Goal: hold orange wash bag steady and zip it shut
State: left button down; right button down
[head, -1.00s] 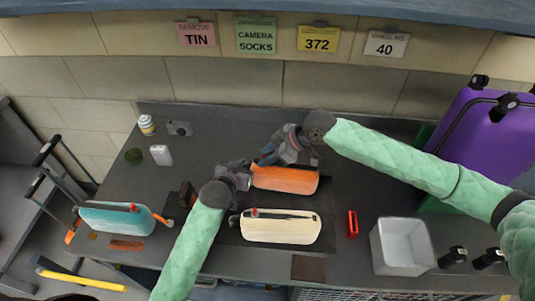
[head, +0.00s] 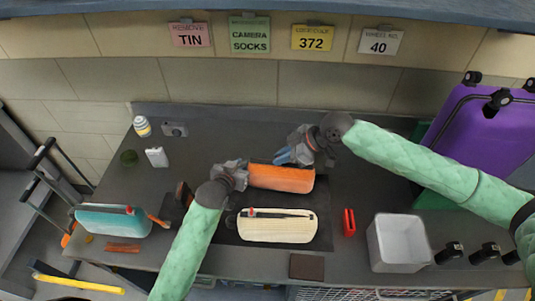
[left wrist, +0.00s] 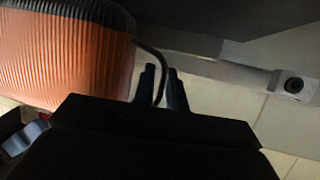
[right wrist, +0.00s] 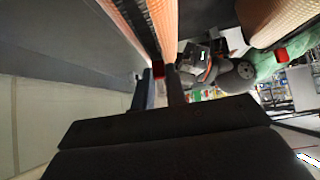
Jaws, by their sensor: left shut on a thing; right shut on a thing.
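The orange wash bag (head: 282,180) lies on the grey worktop in the head view, behind a cream bag. My left gripper (head: 243,174) is at the bag's left end. In the left wrist view, its fingers (left wrist: 160,88) are shut on a thin dark loop beside the orange bag (left wrist: 62,60). My right gripper (head: 284,157) is over the bag's back edge. In the right wrist view, its fingers (right wrist: 160,88) are shut on the small red zip pull (right wrist: 158,69), at the dark zip line between orange panels. Whether the zip is closed behind the pull cannot be told.
The cream bag (head: 278,229) lies close in front. A teal bag (head: 112,221) is at the left. A red item (head: 349,222) and a grey bin (head: 398,243) stand to the right. A purple suitcase (head: 480,135) is at the back right. The back middle worktop is clear.

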jog(key=d, duration=0.9)
jog(key=shift+s+d, duration=0.3)
jog(key=shift+d, duration=0.1)
pick_arm(q)
jog(key=shift+a, duration=0.1)
pick_arm(e)
jog(key=c, duration=1.4)
grip_release()
jog(key=v, duration=1.2)
